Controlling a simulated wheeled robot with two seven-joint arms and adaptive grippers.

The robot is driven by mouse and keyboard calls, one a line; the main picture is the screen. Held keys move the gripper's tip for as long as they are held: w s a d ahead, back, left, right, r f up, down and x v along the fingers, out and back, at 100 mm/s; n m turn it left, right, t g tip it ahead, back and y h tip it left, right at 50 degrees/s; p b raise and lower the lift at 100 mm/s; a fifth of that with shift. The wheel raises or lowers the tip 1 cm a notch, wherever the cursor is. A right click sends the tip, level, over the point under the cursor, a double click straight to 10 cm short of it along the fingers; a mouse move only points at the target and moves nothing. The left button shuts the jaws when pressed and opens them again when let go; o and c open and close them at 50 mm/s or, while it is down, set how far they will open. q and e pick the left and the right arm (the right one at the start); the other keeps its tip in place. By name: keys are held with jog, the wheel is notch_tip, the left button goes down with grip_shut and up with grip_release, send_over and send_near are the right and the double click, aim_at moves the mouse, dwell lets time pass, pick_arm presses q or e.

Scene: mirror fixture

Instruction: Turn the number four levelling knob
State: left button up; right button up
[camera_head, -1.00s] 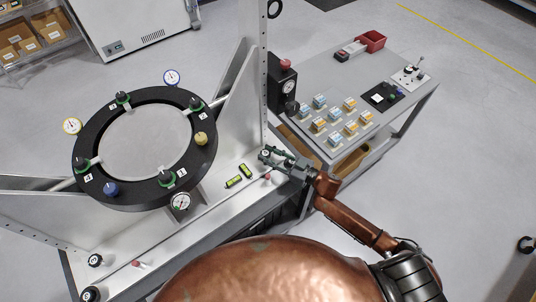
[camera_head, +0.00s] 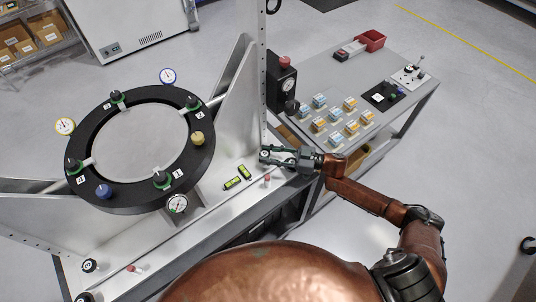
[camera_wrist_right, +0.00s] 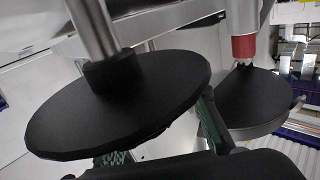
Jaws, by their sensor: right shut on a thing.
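My right gripper (camera_head: 273,157) is at the right end of the fixture's base, beside the upright metal post. It is shut on a dark knob (camera_head: 264,154) with a pale top mark; its number is too small to read. In the right wrist view a wide black disc (camera_wrist_right: 130,105) on a metal shaft sits between the green fingers, which partly hide behind it. Two similar dark knobs, one upper (camera_head: 89,265) and one lower (camera_head: 85,297), stand at the base's left end. My left gripper is not in view.
A black ring (camera_head: 125,202) with dials and several small knobs stands on the base, around a pale disc (camera_head: 140,140). Two green-yellow levels (camera_head: 237,179) lie close to my gripper. A grey cart (camera_head: 335,80) is behind my wrist. A second black disc (camera_wrist_right: 255,100) with a red collar is nearby.

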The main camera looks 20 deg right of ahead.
jog(key=o, duration=1.2)
jog(key=shift+c, duration=0.2)
jog(key=v, duration=1.2)
